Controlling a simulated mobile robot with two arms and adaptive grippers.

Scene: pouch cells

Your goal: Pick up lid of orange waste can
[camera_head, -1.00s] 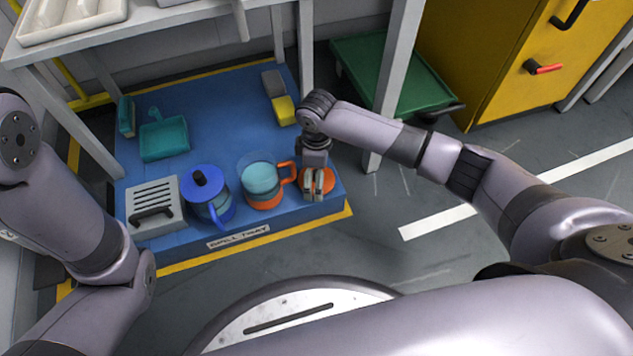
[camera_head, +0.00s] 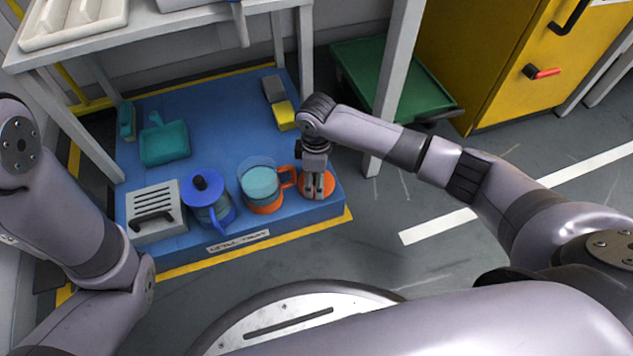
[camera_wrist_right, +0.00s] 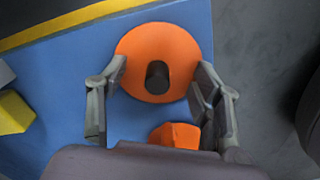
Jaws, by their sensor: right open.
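The orange lid (camera_head: 331,184) lies flat on the blue spill tray, near its front right corner. In the right wrist view the lid (camera_wrist_right: 180,50) is a round disc with a black knob (camera_wrist_right: 158,77). My right gripper (camera_head: 318,194) is above the lid, pointing down and partly covering it. In the right wrist view my right gripper (camera_wrist_right: 161,66) is open, its fingers on either side of the knob and apart from it. The orange waste can (camera_head: 263,206), clear-walled with an orange base and handle, stands left of the lid. My left gripper is out of view.
A yellow block (camera_head: 284,115) lies behind the lid. A white table leg (camera_head: 391,95) stands to the right.

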